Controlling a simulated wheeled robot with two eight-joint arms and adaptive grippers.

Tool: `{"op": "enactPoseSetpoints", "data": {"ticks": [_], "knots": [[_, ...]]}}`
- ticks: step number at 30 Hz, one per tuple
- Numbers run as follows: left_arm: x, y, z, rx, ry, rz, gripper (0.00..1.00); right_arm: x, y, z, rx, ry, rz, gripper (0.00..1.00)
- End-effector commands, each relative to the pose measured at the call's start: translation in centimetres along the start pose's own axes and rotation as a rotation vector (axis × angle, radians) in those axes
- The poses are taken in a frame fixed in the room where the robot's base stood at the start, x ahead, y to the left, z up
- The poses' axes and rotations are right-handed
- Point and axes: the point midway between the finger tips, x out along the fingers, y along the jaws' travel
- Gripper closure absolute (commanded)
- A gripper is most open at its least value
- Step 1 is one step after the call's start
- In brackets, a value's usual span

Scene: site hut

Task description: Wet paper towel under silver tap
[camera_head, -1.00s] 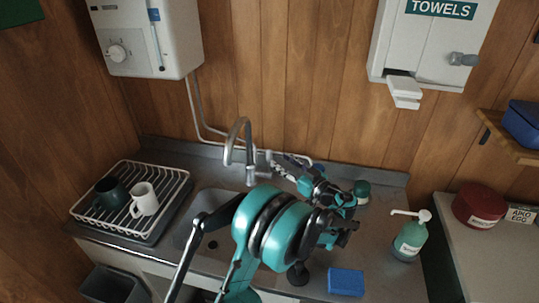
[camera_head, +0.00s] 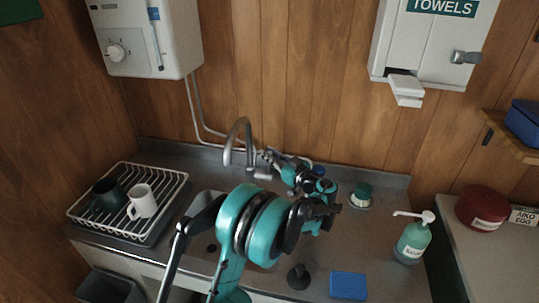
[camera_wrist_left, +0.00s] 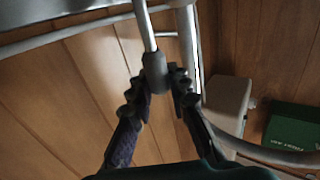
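The silver tap (camera_head: 239,132) stands behind the sink, its curved spout rising over the basin (camera_head: 207,205). My left gripper (camera_head: 271,157) is beside the tap, just right of its spout. In the left wrist view its dark fingers (camera_wrist_left: 160,88) converge on either side of the grey knob of the tap's lever (camera_wrist_left: 155,70), with only a narrow gap; they appear shut on it. My left arm hides part of the basin. No loose paper towel shows. A white piece (camera_head: 407,90) sticks out under the towel dispenser (camera_head: 422,48). My right gripper is not in view.
A dish rack (camera_head: 165,187) with a dark mug and a white mug stands left of the sink. A blue sponge (camera_head: 348,286), a soap bottle (camera_head: 412,242) and a black plug-like piece (camera_head: 298,277) are at the right front. A water heater (camera_head: 148,40) hangs at the upper left.

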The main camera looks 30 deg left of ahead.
Motion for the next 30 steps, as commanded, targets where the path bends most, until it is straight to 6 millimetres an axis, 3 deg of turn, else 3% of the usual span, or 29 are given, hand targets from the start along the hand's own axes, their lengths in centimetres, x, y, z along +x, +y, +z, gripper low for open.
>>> {"op": "enactPoseSetpoints", "data": {"ticks": [19,20,22,30], "knots": [[-0.8,-1.1,0.1,-0.108,0.077,0.0,1.0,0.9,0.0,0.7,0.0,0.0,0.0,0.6],[-0.8,-1.1,0.1,-0.108,0.077,0.0,0.78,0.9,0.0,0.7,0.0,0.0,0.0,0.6],[-0.8,-1.1,0.1,-0.108,0.077,0.0,0.6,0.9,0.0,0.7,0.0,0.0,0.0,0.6],[-0.8,-1.1,0.1,-0.107,0.078,0.0,0.6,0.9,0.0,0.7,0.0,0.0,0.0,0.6]]}}
